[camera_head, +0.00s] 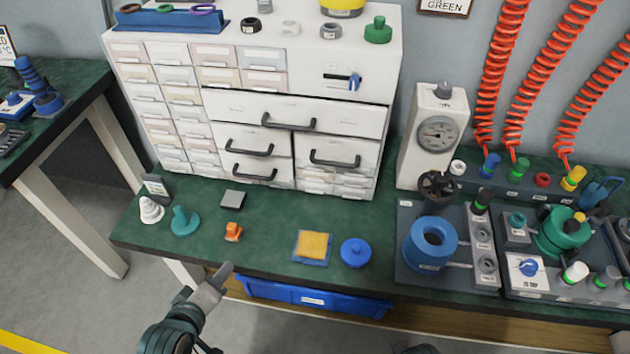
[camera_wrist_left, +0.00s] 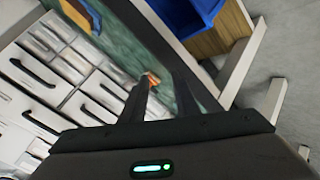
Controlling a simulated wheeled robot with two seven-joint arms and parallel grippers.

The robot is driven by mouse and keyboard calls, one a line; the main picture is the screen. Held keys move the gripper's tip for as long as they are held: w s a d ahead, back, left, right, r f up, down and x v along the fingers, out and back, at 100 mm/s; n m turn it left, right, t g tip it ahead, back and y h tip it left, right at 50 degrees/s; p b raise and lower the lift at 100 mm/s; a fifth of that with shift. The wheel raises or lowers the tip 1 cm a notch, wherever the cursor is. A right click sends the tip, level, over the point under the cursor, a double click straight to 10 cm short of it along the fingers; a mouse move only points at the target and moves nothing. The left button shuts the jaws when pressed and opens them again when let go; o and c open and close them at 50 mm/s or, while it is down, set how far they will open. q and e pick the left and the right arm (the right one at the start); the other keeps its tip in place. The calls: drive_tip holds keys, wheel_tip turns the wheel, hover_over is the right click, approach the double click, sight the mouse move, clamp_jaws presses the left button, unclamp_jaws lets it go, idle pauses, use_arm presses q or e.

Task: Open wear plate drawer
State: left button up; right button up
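A white drawer cabinet (camera_head: 390,110) stands at the back of the green bench. It has a wide drawer (camera_head: 350,118) with a black handle, smaller handled drawers (camera_head: 270,141) below it, and several small labelled drawers at left. A dark line runs along the wide drawer's top edge. I cannot read which label says wear plate. My left gripper (camera_head: 218,282) is in front of the bench's front edge, well away from the handles. In the left wrist view its two fingers (camera_wrist_left: 165,88) are apart with nothing held. My right gripper is not in view.
On the bench before the cabinet lie an orange part (camera_head: 233,232), a teal part (camera_head: 185,221), a yellow pad (camera_head: 313,245) and a blue knob (camera_head: 355,252). A dial gauge stand (camera_head: 420,150) is right of the cabinet. A blue bin (camera_head: 310,297) is below the bench edge.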

sight(252, 178)
use_arm(q)
drive_tip(key=w+d+r+n+t+h, duration=0.1)
drive_tip(key=w+d+r+n+t, duration=0.1)
drive_tip(key=w+r+n+t, duration=0.2)
drive_tip(key=w+r+n, duration=0.2)
drive_tip(key=w+r, duration=0.2)
drive_tip(key=shift+d+r+n+h, duration=0.15)
drive_tip(key=shift+n+h, duration=0.25)
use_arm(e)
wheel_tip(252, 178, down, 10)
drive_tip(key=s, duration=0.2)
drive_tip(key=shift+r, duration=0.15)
use_arm(q)
drive_tip(key=shift+w, duration=0.1)
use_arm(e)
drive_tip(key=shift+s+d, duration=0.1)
use_arm(q)
drive_tip(key=x, duration=1.6)
drive_tip(key=shift+w+r, duration=0.1)
drive_tip(key=shift+r, duration=0.15)
drive_tip(key=shift+w+d+f, duration=0.1)
drive_tip(key=shift+w+d, duration=0.1)
drive_tip(key=shift+w, duration=0.35)
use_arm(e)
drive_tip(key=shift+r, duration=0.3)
use_arm(q)
clamp_jaws()
